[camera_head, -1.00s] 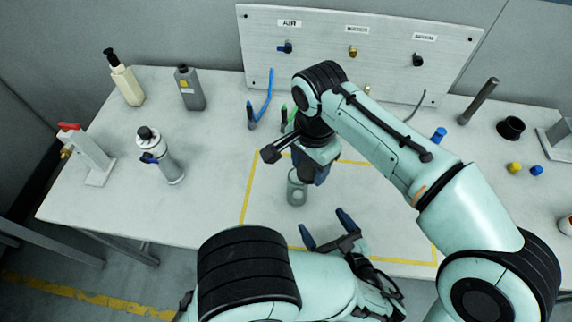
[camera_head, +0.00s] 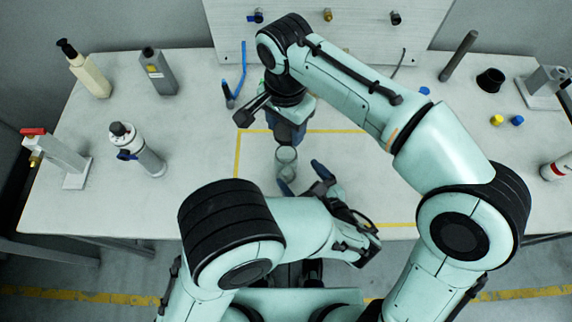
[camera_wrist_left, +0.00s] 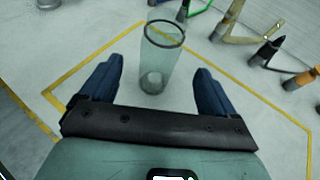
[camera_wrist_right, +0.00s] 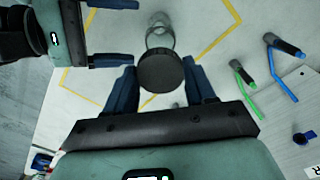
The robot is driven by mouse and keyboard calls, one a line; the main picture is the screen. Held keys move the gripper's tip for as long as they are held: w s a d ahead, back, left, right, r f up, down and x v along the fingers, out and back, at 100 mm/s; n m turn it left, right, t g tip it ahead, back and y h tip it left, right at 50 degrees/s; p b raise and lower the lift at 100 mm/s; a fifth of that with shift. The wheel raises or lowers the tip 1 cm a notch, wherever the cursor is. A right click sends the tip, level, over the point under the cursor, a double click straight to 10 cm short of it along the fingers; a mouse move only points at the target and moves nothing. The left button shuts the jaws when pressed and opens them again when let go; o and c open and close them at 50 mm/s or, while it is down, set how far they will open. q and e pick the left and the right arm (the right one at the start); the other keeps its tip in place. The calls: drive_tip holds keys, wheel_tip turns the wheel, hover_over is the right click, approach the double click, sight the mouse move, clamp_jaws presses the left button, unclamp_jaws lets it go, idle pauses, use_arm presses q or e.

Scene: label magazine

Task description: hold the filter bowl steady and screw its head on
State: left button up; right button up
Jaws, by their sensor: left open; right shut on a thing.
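The filter bowl (camera_head: 286,160) is a clear cylinder standing upright on the table inside a yellow outline, open at the top with a dark rim (camera_wrist_left: 165,32). My left gripper (camera_head: 302,179) is open and empty on the near side of the bowl. In the left wrist view the bowl appears between its spread fingers, apart from both. My right gripper (camera_head: 289,138) is above and behind the bowl. In the right wrist view it is shut on the dark round filter head (camera_wrist_right: 160,72), with the bowl (camera_wrist_right: 160,38) partly hidden beyond it.
A spray can (camera_head: 137,150), pump bottle (camera_head: 84,70), grey bottle (camera_head: 159,72) and red-topped stand (camera_head: 60,155) are at left. Blue and yellow caps, a black cup (camera_head: 490,80) and a rod (camera_head: 458,56) are at right. A panel (camera_head: 330,35) stands behind. Blue and green tools lie behind the bowl.

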use_arm(q)
drive_tip(key=x, duration=0.9)
drive_tip(key=shift+w+a, duration=0.1)
drive_tip(key=c, duration=1.5)
use_arm(e)
approach(286, 147)
drive_tip(key=shift+s+f, duration=1.15)
drive_tip(key=shift+f, duration=0.1)
drive_tip(key=shift+f, duration=0.8)
drive_tip(key=shift+f, duration=0.55)
use_arm(q)
clamp_jaws()
use_arm(e)
drive_tip(key=o, duration=1)
drive_tip(key=shift+s+f, duration=0.1)
